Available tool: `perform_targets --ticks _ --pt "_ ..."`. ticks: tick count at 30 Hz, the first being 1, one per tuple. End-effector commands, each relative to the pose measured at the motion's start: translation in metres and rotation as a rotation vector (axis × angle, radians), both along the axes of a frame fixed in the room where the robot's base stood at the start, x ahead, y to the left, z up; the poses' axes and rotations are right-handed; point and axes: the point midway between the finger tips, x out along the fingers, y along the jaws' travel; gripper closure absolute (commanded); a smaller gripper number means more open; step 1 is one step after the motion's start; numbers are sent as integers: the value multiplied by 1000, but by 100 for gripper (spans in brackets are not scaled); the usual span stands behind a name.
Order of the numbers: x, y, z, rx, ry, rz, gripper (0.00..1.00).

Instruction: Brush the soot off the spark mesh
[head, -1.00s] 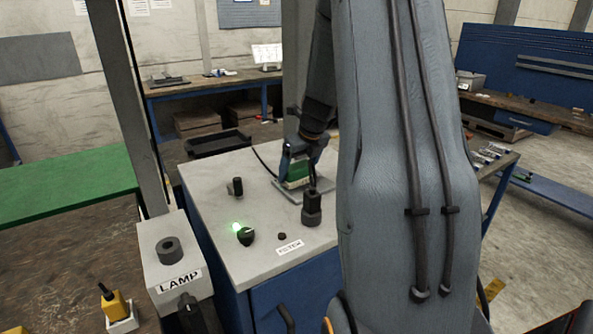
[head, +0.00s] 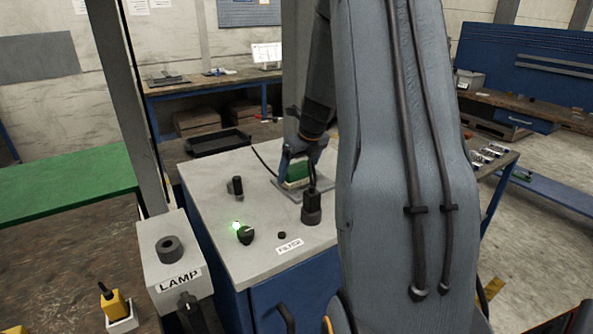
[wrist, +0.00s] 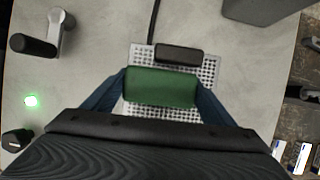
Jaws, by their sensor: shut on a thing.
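The spark mesh (wrist: 139,62) is a pale perforated plate on the grey cabinet top, seen in the wrist view with a dark block (wrist: 178,54) at its far edge. My gripper (wrist: 162,87) is shut on a green brush (wrist: 162,87), one finger on each side of it. The brush lies over the middle of the mesh and hides part of it. In the head view the green brush (head: 297,172) shows in my gripper (head: 300,163). Any soot or bristle contact is too hidden to tell.
The cabinet top (head: 215,200) carries a dark upright fitting (head: 312,208), a black knob (head: 245,235) beside a green light (head: 236,225), and a small lever (head: 235,186). A grey LAMP box (head: 175,262) stands at its left. A dark cable runs to the mesh.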

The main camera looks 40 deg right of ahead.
Motion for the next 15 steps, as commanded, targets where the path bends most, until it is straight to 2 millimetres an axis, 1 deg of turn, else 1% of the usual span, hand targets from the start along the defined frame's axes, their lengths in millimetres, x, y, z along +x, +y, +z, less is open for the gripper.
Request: perform_targets --ticks 8,15 --pt "0 -2 -1 0 0 0 40" --pt "0 -16 1 -1 0 -1 40"
